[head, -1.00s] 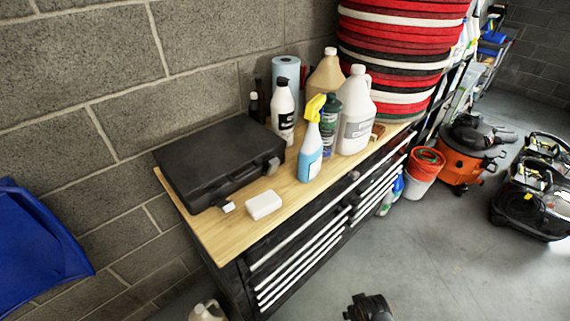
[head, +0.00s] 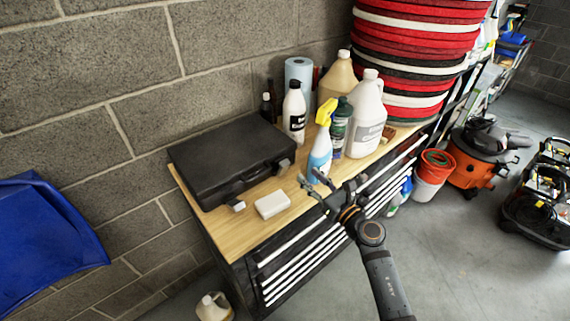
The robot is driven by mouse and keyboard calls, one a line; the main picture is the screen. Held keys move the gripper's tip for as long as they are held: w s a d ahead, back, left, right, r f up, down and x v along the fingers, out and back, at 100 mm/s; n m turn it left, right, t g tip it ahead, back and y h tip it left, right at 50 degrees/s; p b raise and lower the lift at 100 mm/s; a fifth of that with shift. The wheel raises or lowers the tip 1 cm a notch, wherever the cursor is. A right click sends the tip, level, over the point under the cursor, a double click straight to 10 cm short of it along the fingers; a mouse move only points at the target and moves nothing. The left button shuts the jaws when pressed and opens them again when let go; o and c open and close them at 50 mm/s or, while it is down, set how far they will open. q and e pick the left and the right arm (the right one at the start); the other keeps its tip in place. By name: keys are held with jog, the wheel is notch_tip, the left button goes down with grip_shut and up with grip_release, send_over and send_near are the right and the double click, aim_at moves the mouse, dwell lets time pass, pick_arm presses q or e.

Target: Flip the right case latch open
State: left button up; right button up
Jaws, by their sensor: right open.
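The black case (head: 230,152) lies closed on the wooden top of the tool cabinet, against the block wall. Its right latch (head: 284,164) is a small grey piece at the right end of the front edge; its exact position is too small to tell. The left latch (head: 238,206) is a pale piece that sticks out at the front left. My right gripper (head: 311,179) is open and empty, its fingers pointing at the case from the lower right. It is a short way right of the right latch, apart from it, in front of the spray bottle. My left gripper is out of view.
A white block (head: 272,204) lies on the wooden top (head: 225,235) in front of the case. A blue spray bottle (head: 320,150) with a yellow head stands close behind my right gripper. Several other bottles and a stack of red pads (head: 410,50) stand further back.

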aim_at(287, 165)
jog(key=shift+s+a+f+n+g+y, duration=0.15)
jog(key=shift+a+f+n+g+y, duration=0.35)
jog(key=shift+n, duration=0.4)
jog(key=shift+w+a, duration=0.3)
jog(key=shift+w, duration=0.1)
jog(key=x, duration=0.4)
jog(key=p+x, duration=0.1)
jog(key=x, duration=0.4)
jog(key=shift+w+a+f+p, duration=0.15)
jog(key=shift+w+f+p, duration=0.05)
jog(key=shift+p, duration=0.1)
jog(key=c, duration=0.7)
jog(key=o, duration=0.7)
